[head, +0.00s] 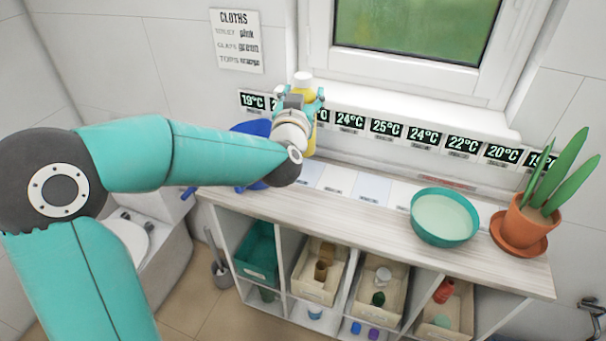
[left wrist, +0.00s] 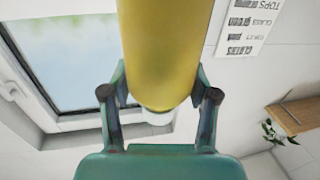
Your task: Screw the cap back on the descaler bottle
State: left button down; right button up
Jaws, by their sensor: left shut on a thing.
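A yellow bottle (head: 310,94) with a white top (head: 303,78) stands roughly upright in my left gripper (head: 301,104), at the back left of the shelf unit, near the window sill. The gripper is shut around its body, and its fingers hide part of it. In the left wrist view the yellow bottle (left wrist: 165,50) fills the space between the fingers of my left gripper (left wrist: 160,92). Its white end (left wrist: 158,116) shows just past the body; I cannot tell whether this is a cap or a bare neck. No loose cap is clearly identifiable. My right gripper is not in view.
A teal bowl (head: 443,232) and a potted plant (head: 527,222) stand on the right of the wooden top (head: 340,222). A blue container (head: 252,128) is partly hidden behind my left arm. Bins with small items, such as a cream bin (head: 300,289), fill the shelves below.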

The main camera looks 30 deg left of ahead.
pick_arm(q)
notch_tip(320, 180, down, 14)
jog(key=shift+r, duration=0.25)
notch_tip(320, 180, down, 4)
jog(key=shift+r+p, duration=0.1)
jog(key=shift+p, duration=0.35)
jog(key=shift+c, duration=1.4)
grip_release()
